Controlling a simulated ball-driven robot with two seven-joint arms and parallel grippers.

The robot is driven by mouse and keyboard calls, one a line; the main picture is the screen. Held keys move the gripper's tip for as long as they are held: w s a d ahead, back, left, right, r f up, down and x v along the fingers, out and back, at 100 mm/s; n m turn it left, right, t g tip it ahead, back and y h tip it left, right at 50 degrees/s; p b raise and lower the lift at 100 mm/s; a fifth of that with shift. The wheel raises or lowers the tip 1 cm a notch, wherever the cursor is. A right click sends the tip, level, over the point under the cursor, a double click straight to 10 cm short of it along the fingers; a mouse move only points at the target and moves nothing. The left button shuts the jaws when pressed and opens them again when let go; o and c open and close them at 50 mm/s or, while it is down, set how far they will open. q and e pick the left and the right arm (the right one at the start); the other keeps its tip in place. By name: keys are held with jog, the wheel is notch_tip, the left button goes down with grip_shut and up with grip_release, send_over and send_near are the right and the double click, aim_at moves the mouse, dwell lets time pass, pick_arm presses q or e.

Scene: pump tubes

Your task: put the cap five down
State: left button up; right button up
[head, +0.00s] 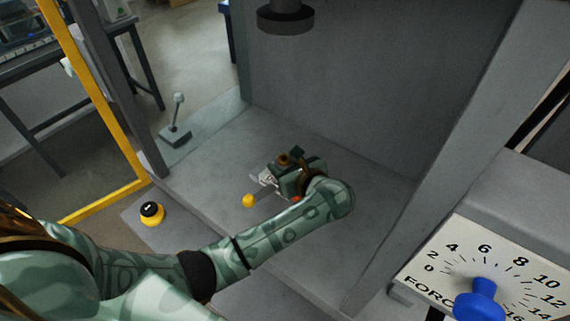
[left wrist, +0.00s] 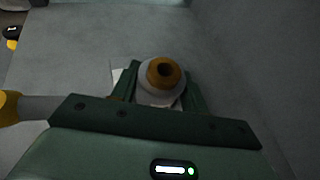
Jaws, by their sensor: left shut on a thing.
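My left gripper (left wrist: 160,92) is shut on a pale, round piece with an orange-brown ring and a dark hole on top, seemingly the cap (left wrist: 160,82). The piece stands between the two green fingers in the left wrist view. In the head view my left gripper (head: 270,179) is low over the grey floor of the bay, and its body hides most of the piece. I cannot tell whether the piece touches the surface under it. No number shows on it. My right gripper is not in view.
A yellow ball on a grey rod (head: 248,201) is close beside the gripper. A dark round ram (head: 286,20) hangs above. A yellow-and-black button (head: 152,213) and a lever (head: 176,132) are left; a dial with a blue knob (head: 480,298) is right. Grey walls (head: 340,90) enclose the bay.

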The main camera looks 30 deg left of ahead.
pick_arm(q)
jog(key=o, duration=1.2)
jog(key=shift+f, duration=0.15)
jog(key=shift+c, duration=0.2)
jog(key=shift+s+d+r+p, duration=0.1)
jog(key=shift+d+r+p, duration=0.2)
jog(key=p+v, duration=0.1)
jog(key=v, duration=0.5)
jog(key=shift+s+d+r, duration=0.2)
jog(key=shift+s+d, duration=0.05)
jog(key=shift+d, duration=0.05)
